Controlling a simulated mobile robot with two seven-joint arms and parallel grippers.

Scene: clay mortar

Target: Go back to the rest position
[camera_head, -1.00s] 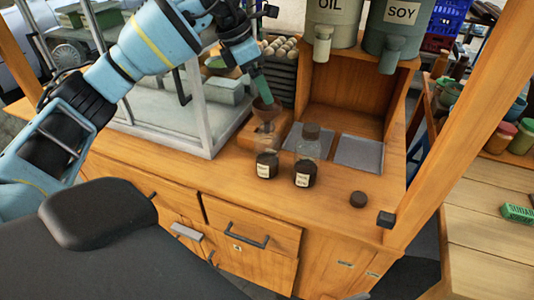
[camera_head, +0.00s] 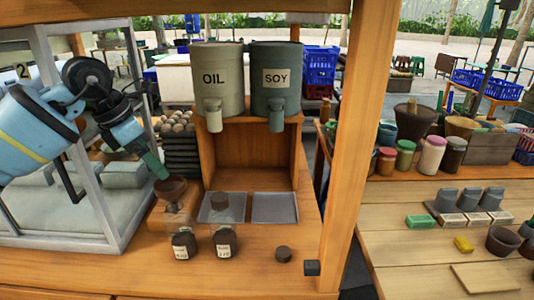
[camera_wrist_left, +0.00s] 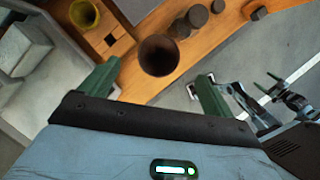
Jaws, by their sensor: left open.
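My left gripper (camera_head: 153,168) is at the left in the head view, with green fingers pointing down just above and beside a brown bowl-shaped cup (camera_head: 171,189). In the left wrist view its two fingers (camera_wrist_left: 158,72) stand apart with nothing held. The round brown cup (camera_wrist_left: 159,54) shows beyond the gap between them. A small jointed part with green tips (camera_wrist_left: 272,88) at the right of the wrist view may be my right gripper. Its jaws are too small to judge. The head view does not show my right gripper.
Two labelled jars (camera_head: 184,245) (camera_head: 226,244) and a dark lid (camera_head: 283,254) stand on the wooden counter. OIL (camera_head: 218,75) and SOY (camera_head: 276,78) dispensers are above. A metal-framed glass case (camera_head: 92,190) is close to my left arm. A wooden post (camera_head: 345,140) rises at the right.

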